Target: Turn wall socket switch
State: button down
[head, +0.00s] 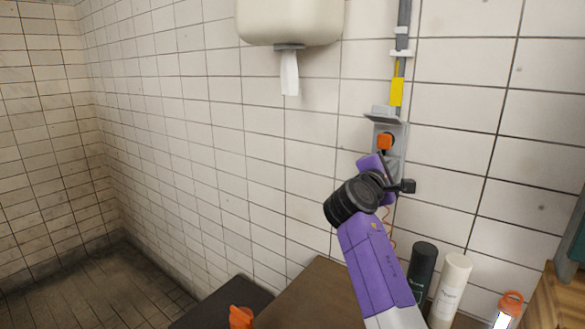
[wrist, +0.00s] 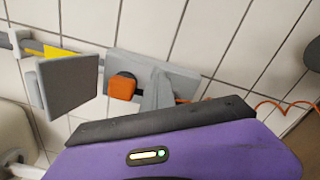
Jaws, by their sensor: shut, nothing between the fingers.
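The wall socket is a grey box (head: 397,140) on the tiled wall, with a raised grey flap (head: 383,113) at its top. An orange block (head: 384,141) sits on its front; I cannot tell whether it is a plug or the switch. In the wrist view the socket plate (wrist: 185,82), flap (wrist: 70,88) and orange block (wrist: 122,87) lie sideways. My gripper (wrist: 158,88) is shut and empty, its grey fingers in front of the plate beside the orange block. I cannot tell whether they touch it. In the head view my purple wrist hides the socket's lower part.
A yellow-marked conduit (head: 397,90) runs up from the socket. An orange cord (head: 389,232) hangs below. A white dispenser (head: 290,18) is at upper left. A dark bottle (head: 422,268) and a white bottle (head: 450,288) stand below right, near a brown surface (head: 310,295).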

jog(key=shift+r, duration=0.1)
jog(key=shift+s+d+r+p, duration=0.15)
jog(key=shift+r+p, duration=0.05)
jog(key=shift+p, duration=0.4)
jog(key=shift+p+v, duration=1.65)
jog(key=shift+v, duration=1.3)
